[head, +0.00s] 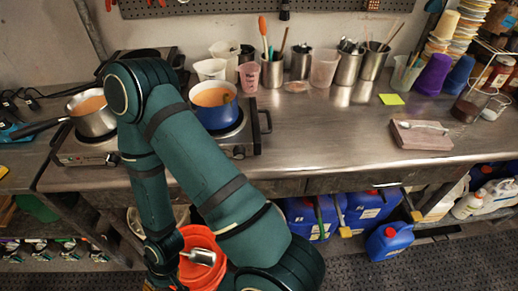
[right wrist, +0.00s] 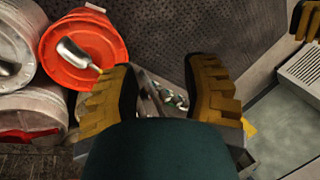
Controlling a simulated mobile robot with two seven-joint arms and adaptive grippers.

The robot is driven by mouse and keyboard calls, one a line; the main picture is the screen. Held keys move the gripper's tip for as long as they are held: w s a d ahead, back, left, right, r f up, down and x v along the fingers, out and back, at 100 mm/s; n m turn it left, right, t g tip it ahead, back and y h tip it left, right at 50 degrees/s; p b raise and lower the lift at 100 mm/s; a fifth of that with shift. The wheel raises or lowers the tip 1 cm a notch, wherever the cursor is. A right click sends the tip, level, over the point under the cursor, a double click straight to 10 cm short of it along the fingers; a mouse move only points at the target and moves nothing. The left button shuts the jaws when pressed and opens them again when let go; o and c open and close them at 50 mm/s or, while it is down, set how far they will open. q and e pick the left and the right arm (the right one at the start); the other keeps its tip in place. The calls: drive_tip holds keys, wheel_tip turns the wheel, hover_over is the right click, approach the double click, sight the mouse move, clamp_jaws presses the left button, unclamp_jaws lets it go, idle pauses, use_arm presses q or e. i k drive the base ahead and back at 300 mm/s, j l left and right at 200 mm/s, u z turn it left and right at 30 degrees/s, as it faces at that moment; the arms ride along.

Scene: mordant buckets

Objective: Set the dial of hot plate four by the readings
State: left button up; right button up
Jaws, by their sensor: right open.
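A steel hot plate (head: 72,152) stands at the left of the bench, largely behind my green arm. A steel saucepan (head: 93,123) with orange liquid is on its left side. A blue pot (head: 218,116) with orange liquid is on the right side. A small knob (head: 239,152) shows on the front right; no number or reading is legible. Another burner with a dark pan (head: 143,56) is behind. My right gripper (right wrist: 165,68) is open and empty in the right wrist view, above the floor beside an orange bucket (right wrist: 55,35). A yellow finger, apparently my left gripper (right wrist: 306,20), is cut off there.
Blue jugs (head: 388,241) stand under the bench. Cups and tool pots (head: 272,72) line the back. A spoon rest block (head: 420,135) lies right; the bench middle (head: 325,135) is clear.

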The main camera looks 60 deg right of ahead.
sight(238, 152)
drive_tip(key=k+l, duration=0.25)
drive_tip(key=l, duration=0.2)
drive_tip(key=k+l+u, duration=0.1)
drive_tip(key=k+l, duration=0.2)
drive_tip(key=l, duration=0.15)
drive_tip(key=k+l, duration=0.3)
drive_tip(key=l, duration=0.15)
drive_tip(key=i+z, duration=0.1)
